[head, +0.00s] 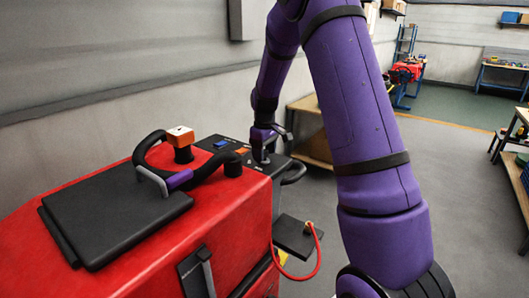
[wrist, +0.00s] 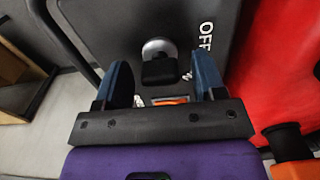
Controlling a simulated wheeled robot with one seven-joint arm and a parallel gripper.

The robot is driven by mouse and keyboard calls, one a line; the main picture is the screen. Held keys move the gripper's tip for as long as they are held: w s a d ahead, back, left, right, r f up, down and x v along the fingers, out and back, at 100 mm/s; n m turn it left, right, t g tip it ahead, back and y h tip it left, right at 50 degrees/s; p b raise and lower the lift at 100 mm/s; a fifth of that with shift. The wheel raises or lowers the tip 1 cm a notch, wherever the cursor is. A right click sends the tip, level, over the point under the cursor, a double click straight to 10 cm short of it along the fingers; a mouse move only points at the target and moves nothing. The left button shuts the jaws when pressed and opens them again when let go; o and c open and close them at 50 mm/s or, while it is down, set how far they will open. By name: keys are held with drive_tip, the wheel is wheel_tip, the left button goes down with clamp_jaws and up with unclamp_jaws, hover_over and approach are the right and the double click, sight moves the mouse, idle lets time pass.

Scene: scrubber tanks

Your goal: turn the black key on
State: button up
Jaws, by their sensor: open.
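The black key (wrist: 159,70) sits on a round silver lock (wrist: 158,47) in a dark panel (wrist: 135,18) marked OFF on the right. In the wrist view my gripper (wrist: 161,64) is open, with one blue fingertip on each side of the key. Gaps show between the fingers and the key, and I see no contact. In the head view my gripper (head: 270,136) is low over the dark control panel at the end of the red scrubber (head: 225,215). The key is small there and partly hidden by my gripper.
An orange switch (wrist: 170,100) lies close to the fingers. A red cable (head: 318,255) hangs at the right. Open floor lies beyond.

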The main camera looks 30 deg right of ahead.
drive_tip(key=c, duration=0.9)
drive_tip(key=shift+m, duration=0.4)
drive_tip(key=m, duration=1.1)
drive_tip(key=o, duration=0.9)
